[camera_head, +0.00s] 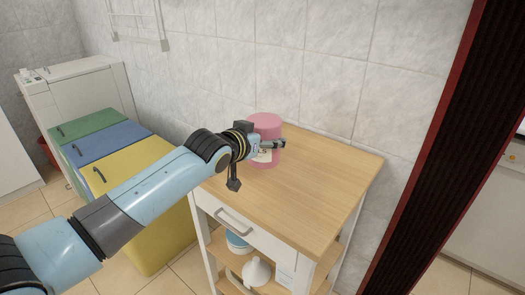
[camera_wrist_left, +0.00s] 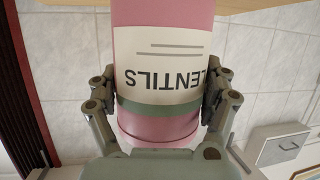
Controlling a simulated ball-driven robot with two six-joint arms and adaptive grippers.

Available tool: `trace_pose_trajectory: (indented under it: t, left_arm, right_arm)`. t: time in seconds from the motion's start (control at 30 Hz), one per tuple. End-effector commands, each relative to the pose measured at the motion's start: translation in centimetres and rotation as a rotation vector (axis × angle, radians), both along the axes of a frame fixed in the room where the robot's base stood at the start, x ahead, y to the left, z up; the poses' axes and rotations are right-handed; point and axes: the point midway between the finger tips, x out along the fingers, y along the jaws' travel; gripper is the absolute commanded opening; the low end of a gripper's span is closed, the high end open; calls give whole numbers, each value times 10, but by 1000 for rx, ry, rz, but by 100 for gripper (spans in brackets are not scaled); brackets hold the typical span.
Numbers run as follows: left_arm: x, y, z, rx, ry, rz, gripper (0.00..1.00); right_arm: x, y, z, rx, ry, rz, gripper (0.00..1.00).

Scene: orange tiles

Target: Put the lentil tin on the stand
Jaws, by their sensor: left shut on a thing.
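The lentil tin (camera_head: 267,121) is a pink cylinder with a cream label, seen at the back left of the wooden-topped stand (camera_head: 310,185). My left gripper (camera_head: 272,145) is shut around the tin's side. In the left wrist view the tin (camera_wrist_left: 160,30) sits between the two fingers, with its LENTILS label upside down in the picture. The tin looks upright. Its lower end is out of the wrist picture and partly behind my gripper in the head view, so I cannot tell if it touches the top. My right gripper is not in view.
The stand's top is bare to the right and front. A tiled wall (camera_head: 320,70) rises behind it. Green (camera_head: 88,130), blue (camera_head: 105,145) and yellow (camera_head: 125,170) lidded bins stand on the left. A dark red-edged panel (camera_head: 440,130) is on the right.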

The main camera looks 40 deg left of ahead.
Motion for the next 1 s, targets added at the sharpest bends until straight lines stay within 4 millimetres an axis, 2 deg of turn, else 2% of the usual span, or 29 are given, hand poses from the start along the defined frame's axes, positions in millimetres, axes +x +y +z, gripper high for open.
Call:
trace_pose_trajectory:
  t: [0.13,0.4,0.77,0.8,0.93,1.0]
  left_arm:
    - [5,8,-6,1,-3,1,30]
    - [5,8,-41,-1,-3,0,30]
    - [5,8,-46,0,-4,0,30]
    - [4,8,-48,0,-1,0,82]
    - [4,8,-47,0,-1,0,98]
    - [4,8,-47,0,-1,0,100]
  right_arm:
    - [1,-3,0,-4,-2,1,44]
    - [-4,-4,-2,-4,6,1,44]
    - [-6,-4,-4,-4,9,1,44]
    - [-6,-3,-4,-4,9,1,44]
    - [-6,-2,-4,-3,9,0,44]
    - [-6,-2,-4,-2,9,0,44]
